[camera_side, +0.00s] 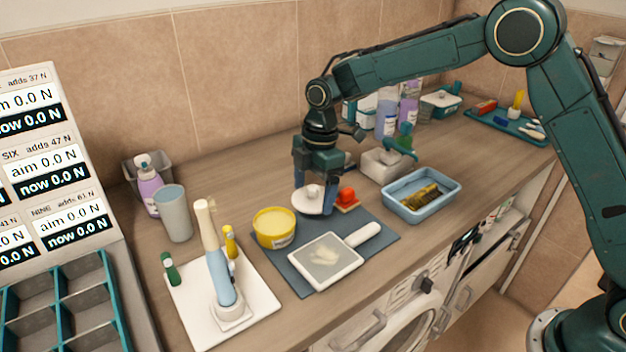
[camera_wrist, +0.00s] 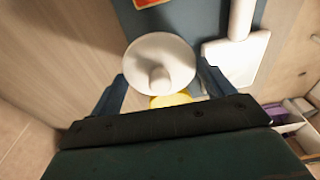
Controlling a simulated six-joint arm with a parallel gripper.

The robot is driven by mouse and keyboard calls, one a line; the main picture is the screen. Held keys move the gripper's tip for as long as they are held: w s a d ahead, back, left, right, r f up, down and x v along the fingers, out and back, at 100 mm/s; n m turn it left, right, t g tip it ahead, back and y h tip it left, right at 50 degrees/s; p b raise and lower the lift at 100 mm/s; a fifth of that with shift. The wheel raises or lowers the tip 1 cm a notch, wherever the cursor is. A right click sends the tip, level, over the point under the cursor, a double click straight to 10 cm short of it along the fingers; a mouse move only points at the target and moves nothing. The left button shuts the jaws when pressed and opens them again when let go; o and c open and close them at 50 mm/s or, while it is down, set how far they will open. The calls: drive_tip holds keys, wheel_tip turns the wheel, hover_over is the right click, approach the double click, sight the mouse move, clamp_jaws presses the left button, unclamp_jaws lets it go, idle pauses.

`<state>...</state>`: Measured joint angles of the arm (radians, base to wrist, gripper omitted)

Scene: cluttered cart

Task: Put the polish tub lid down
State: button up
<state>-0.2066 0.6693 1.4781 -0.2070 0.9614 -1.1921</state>
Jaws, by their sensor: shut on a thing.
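The polish tub lid (camera_side: 305,203) is a round white disc with a knob on top. The wrist view shows the lid (camera_wrist: 160,50) level between the fingers of my gripper (camera_wrist: 162,74). The lid is low, near the back edge of the grey mat; I cannot tell whether it touches the surface. The open yellow polish tub (camera_side: 274,240) stands left and in front of the lid. In the wrist view, the tub (camera_wrist: 172,101) is mostly hidden.
A red block on an orange base (camera_side: 347,201) sits close to the lid's right. A white square pan-like tool (camera_side: 326,262) lies on the grey mat (camera_side: 382,238). A blue tray (camera_side: 421,211) stands right, a white board (camera_side: 256,318) left. Bare wood (camera_side: 235,198) lies behind the tub.

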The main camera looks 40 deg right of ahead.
sight(314, 205)
drive_tip(key=shift+f, duration=2.1)
drive_tip(key=shift+f, duration=0.2)
drive_tip(key=o, duration=0.7)
drive_tip(key=shift+r, duration=0.1)
drive_tip(key=r, duration=0.4)
drive_tip(key=d+r, duration=0.1)
drive_tip(key=r, duration=0.6)
drive_tip(key=shift+d+r, duration=0.15)
drive_tip(key=shift+r, duration=0.45)
drive_tip(key=shift+d, duration=0.1)
